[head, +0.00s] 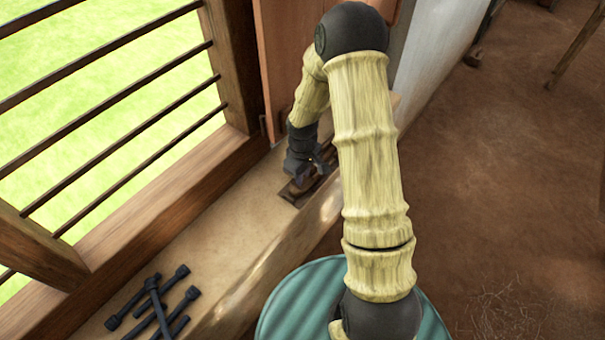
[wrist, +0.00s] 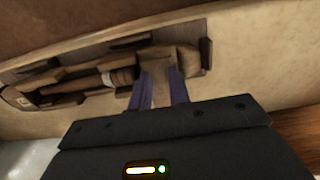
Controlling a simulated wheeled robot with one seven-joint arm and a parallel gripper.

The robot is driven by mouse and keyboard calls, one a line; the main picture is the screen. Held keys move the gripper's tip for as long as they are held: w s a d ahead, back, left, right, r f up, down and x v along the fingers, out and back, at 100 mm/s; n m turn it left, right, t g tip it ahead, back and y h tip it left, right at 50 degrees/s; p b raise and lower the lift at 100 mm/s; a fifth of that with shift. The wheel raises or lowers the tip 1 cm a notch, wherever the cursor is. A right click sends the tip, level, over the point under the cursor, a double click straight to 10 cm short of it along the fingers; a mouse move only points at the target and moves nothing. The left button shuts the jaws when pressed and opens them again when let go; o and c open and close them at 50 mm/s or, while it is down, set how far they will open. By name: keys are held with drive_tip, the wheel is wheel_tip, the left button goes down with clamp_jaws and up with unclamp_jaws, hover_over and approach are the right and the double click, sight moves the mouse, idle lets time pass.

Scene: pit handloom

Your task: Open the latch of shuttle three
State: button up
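A brown wooden shuttle (head: 298,191) lies on the earthen ledge below the window, partly hidden by my gripper. In the wrist view the shuttle (wrist: 75,84) runs from the left edge to the middle, in a shallow holder with small dark blocks at its sides. A pale tag shows at its left end, its mark too small to read. A light brown wooden block (wrist: 176,57) sits at its right end; I cannot tell whether this is the latch. My gripper (wrist: 161,76) has its two bluish fingers apart, tips at this block; contact is unclear. It points down in the head view (head: 312,172).
Several dark rods with thick ends (head: 152,308) lie on the near part of the ledge (head: 225,235). A barred window (head: 110,120) and a wooden panel (head: 283,50) border the ledge on the left and behind. The earth floor (head: 500,170) to the right is mostly clear.

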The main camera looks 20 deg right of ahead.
drive_tip(key=shift+o, duration=0.7)
drive_tip(key=shift+f, duration=0.1)
